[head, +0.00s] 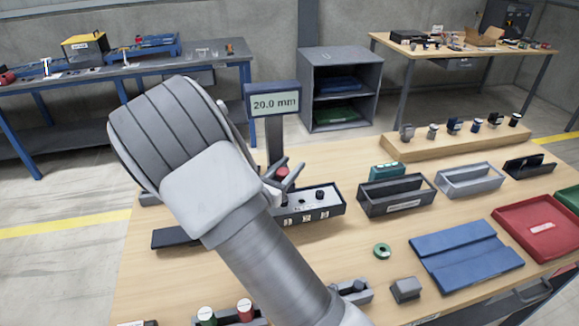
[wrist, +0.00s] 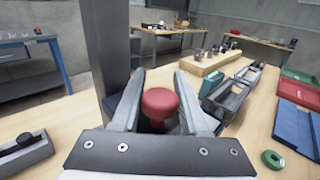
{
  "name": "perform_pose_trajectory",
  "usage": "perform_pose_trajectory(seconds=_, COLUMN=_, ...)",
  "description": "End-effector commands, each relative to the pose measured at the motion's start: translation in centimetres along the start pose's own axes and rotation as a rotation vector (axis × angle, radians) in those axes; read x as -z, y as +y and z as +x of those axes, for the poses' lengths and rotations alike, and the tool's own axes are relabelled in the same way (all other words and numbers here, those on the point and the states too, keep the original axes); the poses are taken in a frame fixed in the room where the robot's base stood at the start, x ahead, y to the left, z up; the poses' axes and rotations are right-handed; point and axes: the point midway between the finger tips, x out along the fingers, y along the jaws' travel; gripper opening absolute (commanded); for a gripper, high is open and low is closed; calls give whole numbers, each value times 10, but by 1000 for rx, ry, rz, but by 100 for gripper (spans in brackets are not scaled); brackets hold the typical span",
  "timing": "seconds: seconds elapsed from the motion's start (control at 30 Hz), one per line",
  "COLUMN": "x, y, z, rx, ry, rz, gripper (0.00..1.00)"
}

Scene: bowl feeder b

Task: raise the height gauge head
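The height gauge has a dark column (head: 275,140) with a display (head: 273,103) reading 20.0 mm. In the wrist view the column (wrist: 106,50) rises at the left, close to my left finger. A red knob (wrist: 160,103) sits between my gripper's (wrist: 160,76) two spread fingers; slim gaps seem to show beside it, and I see no clear grip. In the head view the red knob (head: 282,172) shows beside my gripper's fingertips (head: 288,180). My arm hides the rest of the gauge, and its base is not clearly seen.
A dark box with a light top and black knob (head: 319,194) stands just right of the gauge. Grey bins (head: 397,194), a blue tray (head: 465,256), a red tray (head: 541,226) and a green ring (head: 382,251) are further right. Bare wood (head: 350,161) lies behind the box.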

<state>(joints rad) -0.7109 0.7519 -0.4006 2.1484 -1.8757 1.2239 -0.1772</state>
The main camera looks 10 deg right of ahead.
Motion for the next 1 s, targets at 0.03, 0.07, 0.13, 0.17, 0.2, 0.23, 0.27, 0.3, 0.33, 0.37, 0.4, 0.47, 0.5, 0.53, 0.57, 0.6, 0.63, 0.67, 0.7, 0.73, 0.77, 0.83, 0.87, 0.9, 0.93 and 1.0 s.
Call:
perform_pose_trajectory(seconds=0.03, x=0, y=0, z=0, rx=0, ry=0, rz=0, gripper=33)
perform_pose_trajectory(seconds=0.07, x=0, y=0, z=0, rx=0, ry=0, rz=0, gripper=27)
perform_pose_trajectory(seconds=0.13, x=0, y=0, z=0, rx=0, ry=0, rz=0, gripper=15)
perform_pose_trajectory(seconds=0.17, x=0, y=0, z=0, rx=0, ry=0, rz=0, gripper=9)
perform_pose_trajectory(seconds=0.2, x=0, y=0, z=0, rx=0, ry=0, rz=0, gripper=2)
perform_pose_trajectory(seconds=0.23, x=0, y=0, z=0, rx=0, ry=0, rz=0, gripper=0)
perform_pose_trajectory(seconds=0.27, x=0, y=0, z=0, rx=0, ry=0, rz=0, gripper=0)
perform_pose_trajectory(seconds=0.3, x=0, y=0, z=0, rx=0, ry=0, rz=0, gripper=0)
perform_pose_trajectory(seconds=0.33, x=0, y=0, z=0, rx=0, ry=0, rz=0, gripper=0)
perform_pose_trajectory(seconds=0.37, x=0, y=0, z=0, rx=0, ry=0, rz=0, gripper=0)
perform_pose_trajectory(seconds=0.4, x=0, y=0, z=0, rx=0, ry=0, rz=0, gripper=0)
perform_pose_trajectory(seconds=0.47, x=0, y=0, z=0, rx=0, ry=0, rz=0, gripper=0)
perform_pose_trajectory(seconds=0.5, x=0, y=0, z=0, rx=0, ry=0, rz=0, gripper=0)
perform_pose_trajectory(seconds=0.53, x=0, y=0, z=0, rx=0, ry=0, rz=0, gripper=0)
perform_pose_trajectory(seconds=0.57, x=0, y=0, z=0, rx=0, ry=0, rz=0, gripper=0)
perform_pose_trajectory(seconds=0.6, x=0, y=0, z=0, rx=0, ry=0, rz=0, gripper=0)
perform_pose_trajectory(seconds=0.63, x=0, y=0, z=0, rx=0, ry=0, rz=0, gripper=0)
perform_pose_trajectory(seconds=0.67, x=0, y=0, z=0, rx=0, ry=0, rz=0, gripper=0)
perform_pose_trajectory(seconds=0.7, x=0, y=0, z=0, rx=0, ry=0, rz=0, gripper=0)
perform_pose_trajectory(seconds=0.73, x=0, y=0, z=0, rx=0, ry=0, rz=0, gripper=0)
perform_pose_trajectory(seconds=0.77, x=0, y=0, z=0, rx=0, ry=0, rz=0, gripper=0)
perform_pose_trajectory(seconds=0.83, x=0, y=0, z=0, rx=0, ry=0, rz=0, gripper=0)
perform_pose_trajectory(seconds=0.87, x=0, y=0, z=0, rx=0, ry=0, rz=0, gripper=0)
perform_pose_trajectory(seconds=0.9, x=0, y=0, z=0, rx=0, ry=0, rz=0, gripper=0)
perform_pose_trajectory(seconds=0.93, x=0, y=0, z=0, rx=0, ry=0, rz=0, gripper=0)
perform_pose_trajectory(seconds=1.0, x=0, y=0, z=0, rx=0, ry=0, rz=0, gripper=0)
